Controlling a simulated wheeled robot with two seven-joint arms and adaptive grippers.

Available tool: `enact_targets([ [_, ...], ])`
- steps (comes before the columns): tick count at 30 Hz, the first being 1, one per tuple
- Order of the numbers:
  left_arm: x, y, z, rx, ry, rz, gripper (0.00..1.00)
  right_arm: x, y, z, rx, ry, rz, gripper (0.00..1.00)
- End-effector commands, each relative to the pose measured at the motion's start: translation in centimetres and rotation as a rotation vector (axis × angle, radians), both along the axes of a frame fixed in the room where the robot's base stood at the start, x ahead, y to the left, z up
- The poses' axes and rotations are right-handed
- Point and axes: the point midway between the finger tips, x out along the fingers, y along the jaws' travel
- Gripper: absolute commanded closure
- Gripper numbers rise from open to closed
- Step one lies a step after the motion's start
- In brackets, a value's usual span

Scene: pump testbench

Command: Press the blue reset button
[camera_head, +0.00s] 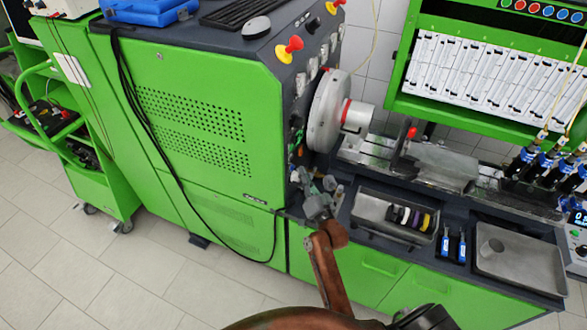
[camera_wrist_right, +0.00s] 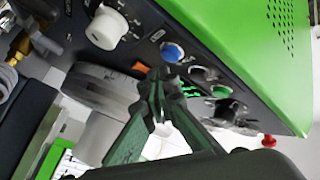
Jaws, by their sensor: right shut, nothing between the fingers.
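The blue reset button (camera_wrist_right: 172,52) is a round blue cap in a pale ring on the dark control panel in the right wrist view. My right gripper (camera_wrist_right: 160,76) is shut and empty, its fingertips just below the blue button in that picture. I cannot tell whether they touch the panel. In the head view my right gripper (camera_head: 325,188) is at the dark end face of the green testbench (camera_head: 190,110), below the large grey disc. I cannot make out the blue button there. My left gripper is not in view.
Near the button are an orange switch (camera_wrist_right: 142,68), a white knob (camera_wrist_right: 108,28), a black knob (camera_wrist_right: 204,73) and a green button (camera_wrist_right: 221,91). The grey disc (camera_head: 328,112) juts out above my gripper. Trays (camera_head: 518,262) and tools stand on the bench to the right.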

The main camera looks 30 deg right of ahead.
Motion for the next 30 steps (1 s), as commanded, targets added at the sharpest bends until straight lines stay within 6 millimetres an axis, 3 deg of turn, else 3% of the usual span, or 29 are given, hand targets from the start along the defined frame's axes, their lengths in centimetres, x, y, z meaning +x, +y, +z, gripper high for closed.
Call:
enact_targets([
  [8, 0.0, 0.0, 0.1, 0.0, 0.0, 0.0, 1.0, -0.3, -0.3, 0.0, -0.002, 0.001, -0.001, 1.0],
  [22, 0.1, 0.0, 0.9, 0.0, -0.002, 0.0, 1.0, -3.5, -3.0, 0.1, -0.003, 0.0, 0.0, 1.0],
  [30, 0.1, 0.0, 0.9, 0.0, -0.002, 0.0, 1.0, -3.8, -3.2, 0.0, -0.001, 0.0, 0.0, 1.0],
])
